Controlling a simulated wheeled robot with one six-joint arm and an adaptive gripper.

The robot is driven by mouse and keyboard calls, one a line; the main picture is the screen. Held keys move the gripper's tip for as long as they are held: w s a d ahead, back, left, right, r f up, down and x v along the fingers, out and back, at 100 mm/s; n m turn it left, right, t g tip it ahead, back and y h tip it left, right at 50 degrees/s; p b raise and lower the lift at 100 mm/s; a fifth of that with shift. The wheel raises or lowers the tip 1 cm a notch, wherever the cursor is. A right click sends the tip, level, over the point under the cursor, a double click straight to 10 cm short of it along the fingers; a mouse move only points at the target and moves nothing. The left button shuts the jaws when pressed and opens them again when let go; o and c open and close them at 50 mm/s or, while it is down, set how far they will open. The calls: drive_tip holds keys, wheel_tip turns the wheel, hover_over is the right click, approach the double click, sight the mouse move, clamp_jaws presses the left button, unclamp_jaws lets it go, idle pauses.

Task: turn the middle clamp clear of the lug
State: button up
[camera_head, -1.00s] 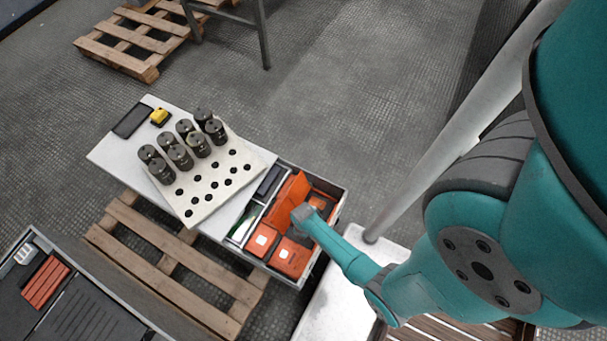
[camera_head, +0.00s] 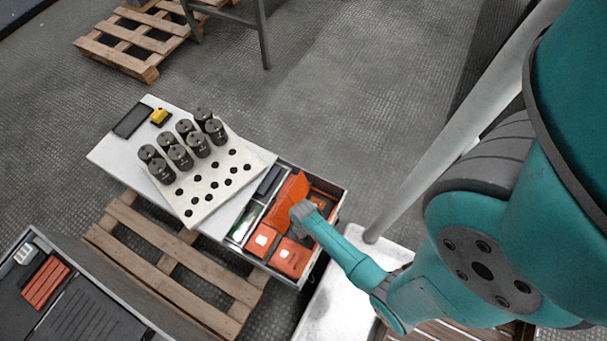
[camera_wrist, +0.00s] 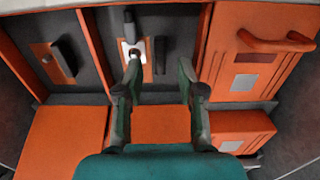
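In the wrist view my gripper (camera_wrist: 160,72) is open, with a gap between its two dark green fingers. It faces the middle bay of an orange-framed cabinet. In that bay a dark upright bar, which looks like the middle clamp (camera_wrist: 160,55), shows between the fingertips. A pale metal lug (camera_wrist: 133,50) with a dark stem above it is just left of the bar. The left fingertip overlaps the lug's lower edge; I cannot tell whether it touches. The right fingertip is well right of the bar. In the head view the fingers are hidden behind my wrist.
The left bay holds a dark block (camera_wrist: 64,58) on an orange plate. An orange door with a handle (camera_wrist: 274,40) covers the right bay. Orange boxes (camera_wrist: 62,140) fill the near side. In the head view black capacitors (camera_head: 180,157) stand on a white board left of the cabinet.

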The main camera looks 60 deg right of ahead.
drive_tip(key=shift+r, duration=2.65)
